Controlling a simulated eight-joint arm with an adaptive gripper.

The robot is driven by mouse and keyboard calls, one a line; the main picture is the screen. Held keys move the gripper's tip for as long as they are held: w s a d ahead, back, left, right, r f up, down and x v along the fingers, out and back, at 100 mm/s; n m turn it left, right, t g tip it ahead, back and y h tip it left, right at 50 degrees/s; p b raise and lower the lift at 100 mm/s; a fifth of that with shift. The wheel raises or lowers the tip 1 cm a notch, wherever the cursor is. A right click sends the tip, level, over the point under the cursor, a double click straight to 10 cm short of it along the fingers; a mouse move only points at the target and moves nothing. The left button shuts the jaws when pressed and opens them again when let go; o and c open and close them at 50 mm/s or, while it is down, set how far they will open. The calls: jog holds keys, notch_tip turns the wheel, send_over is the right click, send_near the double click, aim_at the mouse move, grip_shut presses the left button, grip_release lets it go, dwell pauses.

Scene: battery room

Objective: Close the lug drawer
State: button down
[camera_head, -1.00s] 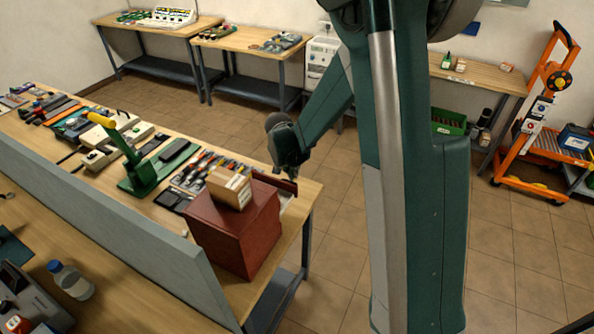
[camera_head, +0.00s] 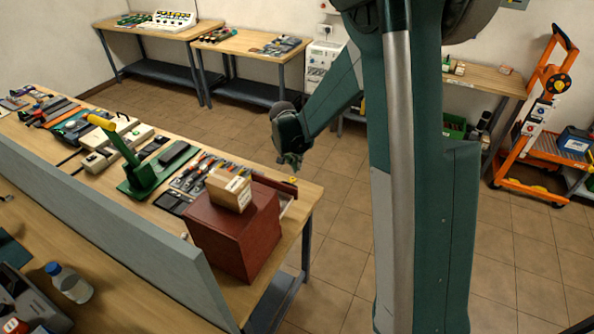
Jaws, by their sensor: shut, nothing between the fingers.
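The dark red drawer cabinet (camera_head: 238,240) stands near the right end of the workbench. The lug drawer (camera_head: 277,186) sticks out from its far side; I see the top of its red front and a strip of pale interior. The rest is hidden behind the cabinet. My gripper (camera_head: 295,166) is just above and beyond the drawer front, pointing down, and it is shut and empty. I cannot tell whether its tips touch the drawer front. A small yellow spot shows at the drawer's front edge, beneath the fingertips.
A cardboard box (camera_head: 229,190) sits on top of the cabinet. A green lever press (camera_head: 140,165) and a mat of hand tools (camera_head: 200,172) lie to the left on the workbench (camera_head: 305,195). A grey divider (camera_head: 110,230) runs along the near side. Tiled floor beyond the bench is clear.

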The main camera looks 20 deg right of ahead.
jog(key=v, duration=0.8)
jog(key=shift+s+d+r+p, duration=0.15)
jog(key=shift+d+p, duration=0.1)
jog(key=shift+p, duration=0.4)
jog(key=shift+d+f, duration=0.1)
jog(key=shift+f, duration=0.2)
dwell(0.3)
notch_tip(320, 180, down, 10)
jog(key=shift+p, duration=0.4)
dwell(0.8)
jog(key=shift+s+a, duration=0.2)
jog(key=shift+a, duration=0.05)
